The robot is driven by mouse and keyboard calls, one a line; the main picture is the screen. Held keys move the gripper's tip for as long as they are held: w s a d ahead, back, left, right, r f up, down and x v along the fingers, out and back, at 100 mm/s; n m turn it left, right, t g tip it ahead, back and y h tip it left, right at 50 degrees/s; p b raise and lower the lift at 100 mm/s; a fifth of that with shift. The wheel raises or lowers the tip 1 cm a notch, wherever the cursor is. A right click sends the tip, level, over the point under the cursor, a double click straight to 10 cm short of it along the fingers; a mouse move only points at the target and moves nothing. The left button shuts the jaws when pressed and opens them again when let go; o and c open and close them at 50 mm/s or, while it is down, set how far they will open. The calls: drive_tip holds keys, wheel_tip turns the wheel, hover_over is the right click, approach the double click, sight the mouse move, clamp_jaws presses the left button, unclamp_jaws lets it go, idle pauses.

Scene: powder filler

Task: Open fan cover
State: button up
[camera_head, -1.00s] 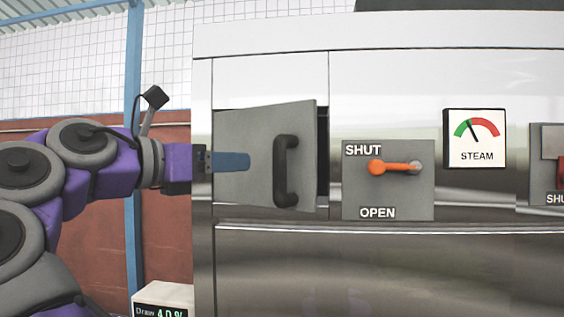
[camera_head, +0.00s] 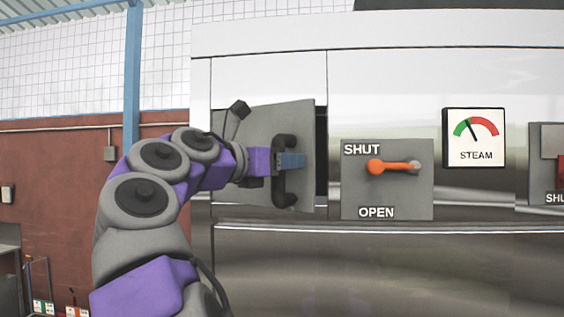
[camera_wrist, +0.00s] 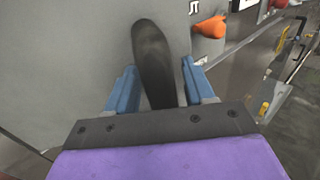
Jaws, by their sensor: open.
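The fan cover (camera_head: 238,125) is a grey square panel with a dark vertical handle (camera_head: 285,200), in the head view left of centre. It stands slightly ajar, with a dark gap along its right edge. My gripper (camera_head: 292,161) is at the middle of the handle. In the wrist view the handle (camera_wrist: 152,55) passes between the two blue fingers of my gripper (camera_wrist: 158,88), which are apart on either side of it. The cover (camera_wrist: 75,60) fills the left of that view. I cannot tell whether a finger touches the handle.
To the right of the cover are a SHUT/OPEN panel with an orange lever (camera_head: 393,166) and a steam gauge (camera_head: 474,137). The orange lever also shows near the gripper in the wrist view (camera_wrist: 210,27). A blue post (camera_head: 132,80) stands at the left.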

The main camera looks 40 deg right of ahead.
drive_tip(key=shift+a+r, duration=0.15)
drive_tip(key=shift+a, duration=0.75)
drive_tip(key=shift+c, duration=0.5)
drive_tip(key=shift+a, duration=0.3)
drive_tip(key=shift+c, duration=1.4)
drive_tip(key=shift+s+d, duration=0.1)
drive_tip(key=shift+d, duration=0.25)
drive_tip(key=c, duration=0.3)
drive_tip(key=shift+d, duration=0.5)
clamp_jaws()
drive_tip(key=shift+a, duration=0.15)
